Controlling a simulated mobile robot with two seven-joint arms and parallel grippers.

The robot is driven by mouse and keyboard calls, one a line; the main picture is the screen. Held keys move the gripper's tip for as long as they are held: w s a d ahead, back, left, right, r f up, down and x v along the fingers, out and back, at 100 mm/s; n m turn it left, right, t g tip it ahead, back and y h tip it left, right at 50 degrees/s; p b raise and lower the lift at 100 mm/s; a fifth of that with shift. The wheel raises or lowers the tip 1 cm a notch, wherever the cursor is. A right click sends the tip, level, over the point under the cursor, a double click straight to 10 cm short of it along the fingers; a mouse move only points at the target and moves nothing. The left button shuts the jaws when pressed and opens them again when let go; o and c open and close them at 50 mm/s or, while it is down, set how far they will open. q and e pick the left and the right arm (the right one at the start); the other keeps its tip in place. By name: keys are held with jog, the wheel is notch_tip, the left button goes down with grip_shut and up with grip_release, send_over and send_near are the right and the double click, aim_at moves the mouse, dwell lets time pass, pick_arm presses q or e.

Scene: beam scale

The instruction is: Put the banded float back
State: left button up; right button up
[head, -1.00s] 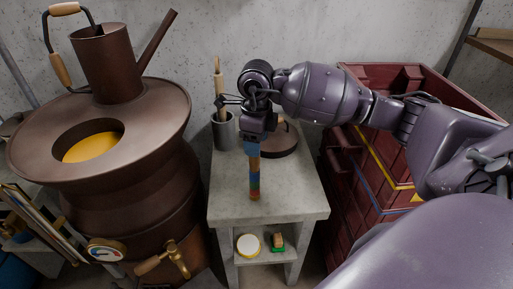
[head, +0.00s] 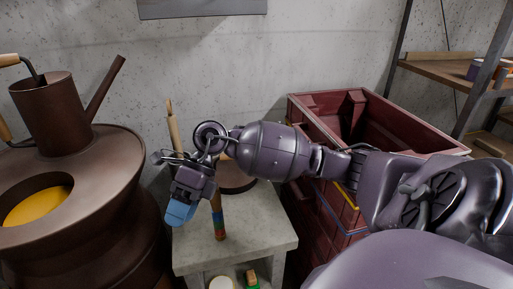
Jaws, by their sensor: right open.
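The banded float (head: 219,221) is a slim upright stick, brown above with blue, red and green bands lower down. It stands at the front part of the grey concrete stand (head: 262,232); I cannot tell whether its foot rests on the top or in a hole. My right gripper (head: 180,212) is to the left of the float, tilted downward, with blue fingertips. It is open and nothing shows between its fingers. The hand hides part of the float's upper end. My left gripper is not in view.
A brown round vessel (head: 90,190) with a yellow-filled opening (head: 38,206) and a watering can (head: 56,112) stand at left. A dark round disc (head: 238,181) lies behind the float. Red stacked crates (head: 305,205) stand at right. Small items sit on the stand's lower shelf.

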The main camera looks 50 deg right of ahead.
jog(key=s+a+m+t+y, duration=0.2)
jog(key=a+m+t+y, duration=0.1)
jog(key=a+m+y, duration=0.4)
jog(key=s+d+f+m+t+h, duration=0.1)
jog(key=d+f+m+t+h, duration=0.6)
jog(key=m, duration=0.6)
jog(key=s+d+f+m+t+h, duration=0.1)
jog(key=d+f+m+t+h, duration=0.3)
jog(key=f+m+t, duration=0.55)
jog(key=s+d+f+m+g+h, duration=0.3)
jog(key=s+f+m+g+h, duration=0.2)
jog(key=s+f+m, duration=0.6)
jog(key=shift+s+d+m+g, duration=0.15)
jog(key=shift+s+m+g, duration=0.25)
jog(key=shift+m+g, duration=0.3)
